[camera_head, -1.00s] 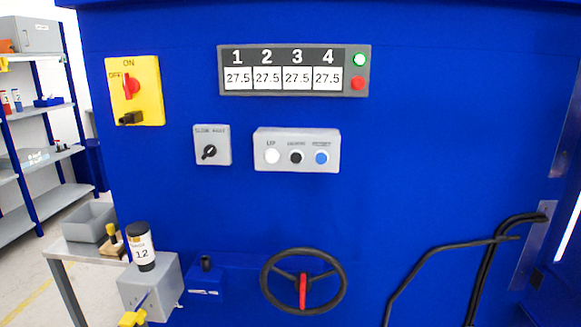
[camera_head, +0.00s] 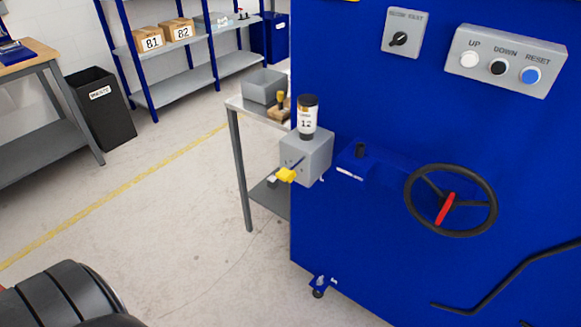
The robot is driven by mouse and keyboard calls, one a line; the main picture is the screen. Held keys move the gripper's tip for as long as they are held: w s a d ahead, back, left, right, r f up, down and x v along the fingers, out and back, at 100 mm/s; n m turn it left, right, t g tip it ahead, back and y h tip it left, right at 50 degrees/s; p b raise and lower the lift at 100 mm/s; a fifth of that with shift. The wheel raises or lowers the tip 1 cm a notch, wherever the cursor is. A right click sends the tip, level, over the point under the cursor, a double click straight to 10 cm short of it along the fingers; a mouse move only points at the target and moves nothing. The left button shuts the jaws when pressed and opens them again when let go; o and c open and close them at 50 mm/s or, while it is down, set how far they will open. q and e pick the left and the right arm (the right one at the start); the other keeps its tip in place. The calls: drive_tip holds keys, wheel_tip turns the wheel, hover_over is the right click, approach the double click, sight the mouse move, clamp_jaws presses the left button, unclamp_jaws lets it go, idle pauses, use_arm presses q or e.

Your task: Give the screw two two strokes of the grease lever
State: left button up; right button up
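The grease unit is a grey box (camera_head: 306,160) on the left edge of the blue machine. A cartridge with a white label reading 12 (camera_head: 307,118) stands upright on it. A lever with a yellow handle (camera_head: 286,175) sticks out from its front, pointing down and left. Neither gripper shows. A dark rounded part of mine is at the bottom left, well apart from the lever. I cannot make out any screw.
The blue machine (camera_head: 345,235) carries a black handwheel (camera_head: 451,200) and a button panel (camera_head: 500,60). A small metal table (camera_head: 240,104) stands behind the grease box. A black waste bin (camera_head: 101,108) and a workbench (camera_head: 35,127) are at the left. The floor (camera_head: 185,230) between is clear.

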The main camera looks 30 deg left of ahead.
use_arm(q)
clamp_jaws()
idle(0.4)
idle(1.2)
